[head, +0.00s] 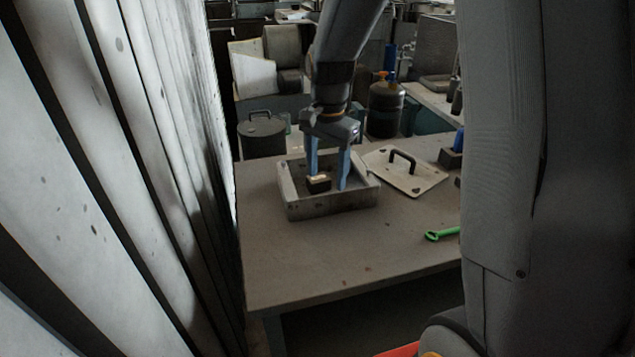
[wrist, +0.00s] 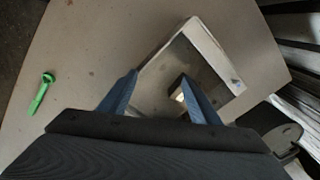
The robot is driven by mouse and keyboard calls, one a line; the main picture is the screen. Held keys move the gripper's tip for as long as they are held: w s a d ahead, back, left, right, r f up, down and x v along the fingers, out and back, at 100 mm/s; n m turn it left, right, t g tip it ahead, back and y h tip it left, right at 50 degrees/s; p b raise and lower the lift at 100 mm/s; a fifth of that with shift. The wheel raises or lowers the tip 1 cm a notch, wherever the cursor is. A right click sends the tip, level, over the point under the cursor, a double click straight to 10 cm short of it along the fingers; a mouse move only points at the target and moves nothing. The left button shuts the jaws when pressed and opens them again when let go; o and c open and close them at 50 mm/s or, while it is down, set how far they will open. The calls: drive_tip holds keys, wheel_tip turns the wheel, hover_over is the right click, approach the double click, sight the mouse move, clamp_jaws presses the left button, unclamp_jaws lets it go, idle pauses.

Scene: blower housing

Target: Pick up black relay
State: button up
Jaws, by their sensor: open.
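The black relay (head: 319,185) is a small dark block with a pale tan top, inside the grey open-topped tray (head: 330,206) on the table. My gripper (head: 328,182) points down into the tray, open, with its blue fingers apart near the relay. In the wrist view, the relay (wrist: 178,89) shows close beside the right finger of my gripper (wrist: 158,76), which partly hides it. I cannot tell whether the finger touches it. The tray's wall (wrist: 167,42) also shows there.
A pale plate with a black handle (head: 415,178) lies right of the tray. A green tool (head: 441,235) lies near the table's right front, and the front table top (head: 320,260) is clear. A dark lidded pot (head: 262,135) stands behind. A ribbed pale wall (head: 130,150) fills the left.

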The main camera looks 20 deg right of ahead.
sight(319, 177)
drive_tip(key=w+m, duration=0.2)
drive_tip(key=w, duration=0.1)
drive_tip(key=w+m, duration=0.2)
drive_tip(key=w, duration=0.1)
drive_tip(key=shift+w+m, duration=0.3)
drive_tip(key=shift+w+a+f+m, duration=0.1)
drive_tip(key=shift+w+m, duration=0.4)
drive_tip(key=shift+w, duration=0.05)
drive_tip(key=shift+d+f+p, duration=0.2)
drive_tip(key=shift+f+p, duration=1.45)
drive_tip(key=shift+f, duration=2.1)
drive_tip(key=shift+c, duration=0.4)
drive_tip(key=c, duration=1.1)
